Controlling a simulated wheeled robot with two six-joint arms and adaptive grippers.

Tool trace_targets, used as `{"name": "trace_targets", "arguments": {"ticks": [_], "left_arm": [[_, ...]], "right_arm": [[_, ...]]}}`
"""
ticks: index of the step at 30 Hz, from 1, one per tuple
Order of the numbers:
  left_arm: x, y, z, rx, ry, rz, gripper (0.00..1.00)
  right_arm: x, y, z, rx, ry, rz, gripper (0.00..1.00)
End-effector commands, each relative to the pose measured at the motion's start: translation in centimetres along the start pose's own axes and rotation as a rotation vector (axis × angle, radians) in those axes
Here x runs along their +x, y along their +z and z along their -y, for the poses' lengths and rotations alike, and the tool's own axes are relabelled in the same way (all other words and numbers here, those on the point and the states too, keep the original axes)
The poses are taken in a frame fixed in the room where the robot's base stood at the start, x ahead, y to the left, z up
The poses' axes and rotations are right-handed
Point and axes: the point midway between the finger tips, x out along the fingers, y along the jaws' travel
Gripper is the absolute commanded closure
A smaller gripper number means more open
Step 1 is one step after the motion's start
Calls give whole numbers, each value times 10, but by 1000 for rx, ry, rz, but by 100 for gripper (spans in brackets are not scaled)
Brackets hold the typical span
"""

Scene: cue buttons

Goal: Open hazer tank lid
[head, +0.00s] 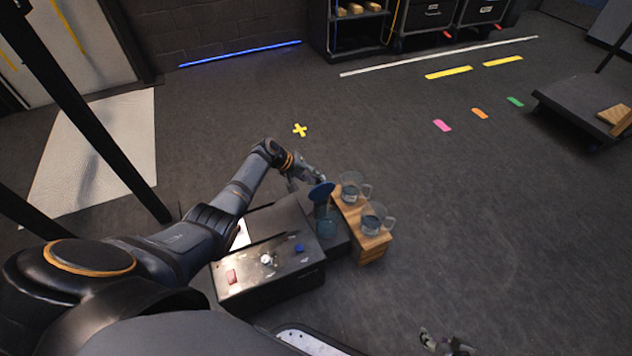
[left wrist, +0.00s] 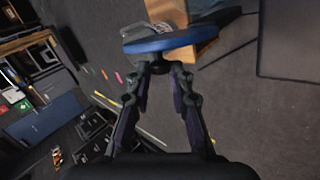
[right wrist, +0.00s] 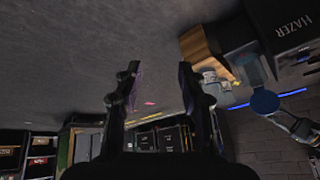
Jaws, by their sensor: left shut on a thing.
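The hazer (head: 285,262) is a dark box on the floor with a lit top panel; its HAZER lettering shows in the right wrist view (right wrist: 290,28). Its bluish clear tank (head: 327,226) is at the right end. The round blue lid (head: 322,191) stands steeply tilted above the tank; I cannot tell if it touches it. My left gripper (head: 308,178) is shut on the lid, which shows edge-on at the fingertips in the left wrist view (left wrist: 160,43). My right gripper (head: 445,343) is open and empty, low at the front, apart from the hazer.
A wooden stand (head: 371,240) beside the tank bears two glass jugs (head: 351,190) (head: 374,219), close to the lid. The panel has a red button (head: 232,276), a white knob (head: 266,259) and a blue button (head: 299,248).

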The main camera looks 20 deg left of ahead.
Motion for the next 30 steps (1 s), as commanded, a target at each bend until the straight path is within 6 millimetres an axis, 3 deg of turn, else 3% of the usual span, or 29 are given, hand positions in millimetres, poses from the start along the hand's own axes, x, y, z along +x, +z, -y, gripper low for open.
{"name": "trace_targets", "arguments": {"ticks": [7, 21, 22, 24, 26, 30], "left_arm": [[0, -3, 5, 0, -7, -5, 100], [0, -3, 7, 0, -10, -4, 100], [0, -3, 7, 0, -10, -4, 76], [0, -3, 6, 0, -9, -4, 67], [0, -3, 6, 0, -8, -3, 59], [0, -3, 4, 0, -6, -2, 57]], "right_arm": [[-1, -30, -2, -9, 10, -109, 60], [-2, -36, -2, -11, 12, -129, 60], [-2, -36, -2, -11, 12, -129, 60], [-2, -36, -2, -11, 12, -128, 60], [-2, -36, -2, -11, 12, -128, 60], [-2, -36, -2, -11, 12, -128, 60]]}}
